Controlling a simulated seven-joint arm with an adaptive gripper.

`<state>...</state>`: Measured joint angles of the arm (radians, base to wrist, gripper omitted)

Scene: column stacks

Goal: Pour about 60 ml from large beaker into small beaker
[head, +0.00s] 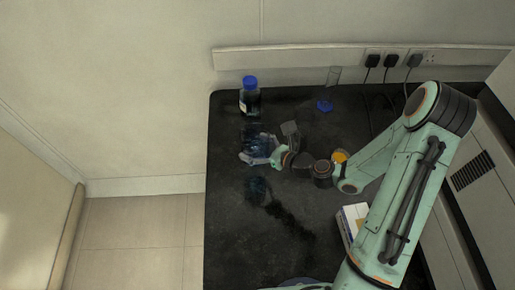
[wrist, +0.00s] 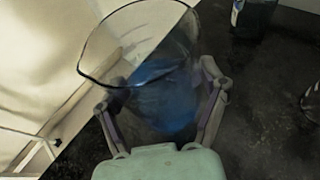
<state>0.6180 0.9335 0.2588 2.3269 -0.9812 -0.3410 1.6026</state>
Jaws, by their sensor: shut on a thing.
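The large beaker (head: 256,134) is clear glass with blue liquid low inside. My gripper (head: 258,158) is shut on its sides over the left part of the black bench. In the wrist view, the beaker (wrist: 140,50) stands between both fingers of my gripper (wrist: 160,90), its wide rim facing up the picture and the blue liquid between the fingers. I cannot tell whether its base touches the bench. A dark bluish patch (head: 258,190) lies in front of it; I cannot tell whether this is the small beaker or a shadow. I cannot make out the small beaker for certain.
A blue-capped bottle (head: 250,97) stands behind the beaker near the back left edge. A clear cylinder with a blue base (head: 325,104) stands at the back. A white box (head: 352,221) lies at the right beside my arm. The front left of the bench (head: 230,250) is clear.

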